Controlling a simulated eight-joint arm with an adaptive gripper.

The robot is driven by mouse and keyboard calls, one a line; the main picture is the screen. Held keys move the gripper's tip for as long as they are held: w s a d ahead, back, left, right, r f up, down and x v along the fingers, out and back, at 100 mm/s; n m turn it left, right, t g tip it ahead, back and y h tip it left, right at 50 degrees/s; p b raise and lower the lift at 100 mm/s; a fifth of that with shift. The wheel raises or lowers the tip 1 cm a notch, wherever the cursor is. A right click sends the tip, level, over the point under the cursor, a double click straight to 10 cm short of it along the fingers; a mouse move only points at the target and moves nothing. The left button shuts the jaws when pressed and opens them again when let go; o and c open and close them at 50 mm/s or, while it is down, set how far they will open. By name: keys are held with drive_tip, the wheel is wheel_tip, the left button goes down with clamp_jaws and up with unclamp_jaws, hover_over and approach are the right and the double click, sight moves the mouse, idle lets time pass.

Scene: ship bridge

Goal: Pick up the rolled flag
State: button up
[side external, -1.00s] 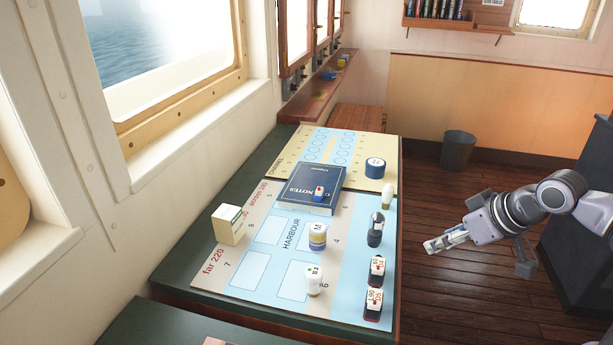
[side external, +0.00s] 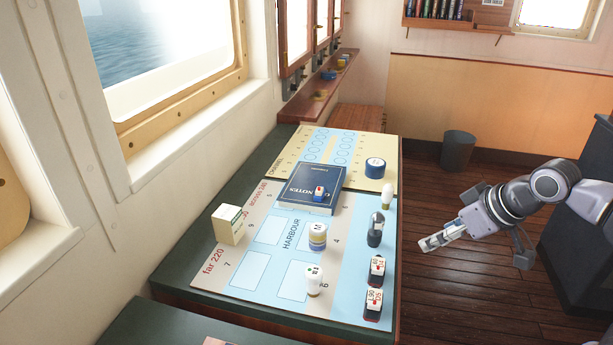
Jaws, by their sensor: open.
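No item is plainly a rolled flag. The closest in look is a short upright roll (side external: 317,236) banded white, blue and yellow, with a letter on its top, on the harbour chart (side external: 268,236). A blue cylinder with a white top (side external: 375,168) stands farther back, and I cannot tell whether it is a rolled flag. My gripper (side external: 425,244) is open and empty. It is to the right of the table, over the wooden floor, apart from every item and pointing left.
Along the chart's right side stand a small white piece (side external: 387,196), a dark piece (side external: 375,229) and two red-black-white blocks (side external: 376,270) (side external: 373,303). A white-topped piece (side external: 314,280) stands near the front.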

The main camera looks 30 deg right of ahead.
drive_tip(key=w+a+r+n+g, duration=0.3)
drive_tip(key=w+a+r+n, duration=0.25)
drive_tip(key=w, duration=0.45)
drive_tip(key=n+g, duration=0.3)
drive_tip(key=n, duration=0.5)
approach(318, 227)
drive_tip(key=shift+w+d+f, duration=0.15)
drive_tip(key=shift+d+f, duration=0.2)
drive_tip(key=shift+d, duration=0.25)
drive_tip(key=shift+w+a+f+g, duration=0.3)
drive_tip(key=shift+a+g, duration=0.1)
drive_tip(key=shift+a, duration=0.05)
drive_tip(key=shift+f, duration=0.35)
wheel_tip(318, 227, down, 5)
drive_tip(key=shift+r, duration=0.15)
drive_tip(key=shift+s+a+f, duration=0.1)
drive_tip(key=shift+f, duration=1.25)
drive_tip(key=shift+s+a+f, duration=0.1)
drive_tip(key=shift+a+f, duration=0.05)
drive_tip(key=shift+f, duration=1.2)
drive_tip(key=c, duration=1.1)
